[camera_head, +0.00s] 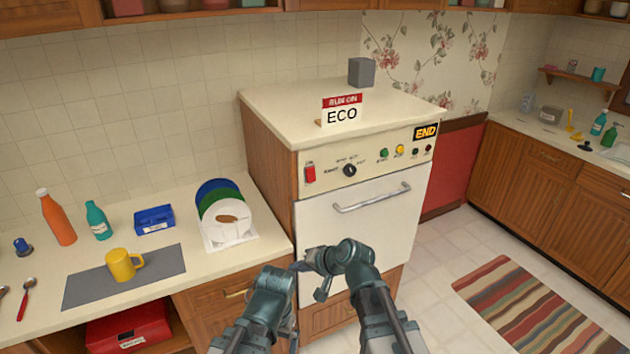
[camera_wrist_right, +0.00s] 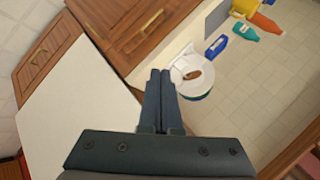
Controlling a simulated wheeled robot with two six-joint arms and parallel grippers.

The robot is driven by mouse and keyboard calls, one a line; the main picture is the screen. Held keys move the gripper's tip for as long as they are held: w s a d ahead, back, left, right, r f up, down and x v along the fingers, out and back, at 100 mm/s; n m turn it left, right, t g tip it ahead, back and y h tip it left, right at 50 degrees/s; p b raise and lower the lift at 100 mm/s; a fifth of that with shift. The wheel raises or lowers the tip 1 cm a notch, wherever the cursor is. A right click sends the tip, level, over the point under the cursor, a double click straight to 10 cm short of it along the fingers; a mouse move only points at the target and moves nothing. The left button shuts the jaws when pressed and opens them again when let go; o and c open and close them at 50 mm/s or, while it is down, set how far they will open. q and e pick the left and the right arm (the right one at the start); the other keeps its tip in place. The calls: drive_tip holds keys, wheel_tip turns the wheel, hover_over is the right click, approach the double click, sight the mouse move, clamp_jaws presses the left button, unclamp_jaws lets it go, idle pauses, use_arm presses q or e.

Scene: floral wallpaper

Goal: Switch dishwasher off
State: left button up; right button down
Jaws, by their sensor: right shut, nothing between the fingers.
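The dishwasher (camera_head: 352,235) stands in the middle of the head view, with a white front, a bar handle and its door shut. Its control panel has a red rocker switch (camera_head: 310,174) at the left and a black knob (camera_head: 349,170). Green and yellow lights and two dark ones sit to the right, under an "END" display (camera_head: 426,133).
The left counter (camera_head: 190,272) holds a plate rack (camera_head: 228,240), a blue box (camera_head: 154,220), bottles and a yellow mug (camera_head: 122,265) on a grey mat. A grey block (camera_head: 361,71) sits on the dishwasher. A striped rug (camera_head: 530,315) lies on the floor at the right.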

sight(311, 180)
drive_tip(key=w+d+r+m+t+h+p, duration=0.1)
drive_tip(key=w+d+r+m+t, duration=0.7)
drive_tip(key=w+d+r+m, duration=0.2)
wheel_tip(311, 180, up, 2)
drive_tip(key=shift+w+d+r, duration=0.15)
drive_tip(key=shift+w+d, duration=0.85)
drive_tip(key=shift+w, duration=0.1)
drive_tip(key=b+x, duration=0.2)
drive_tip(key=x, duration=1.2)
drive_tip(key=shift+r, duration=0.15)
drive_tip(key=shift+w, duration=0.1)
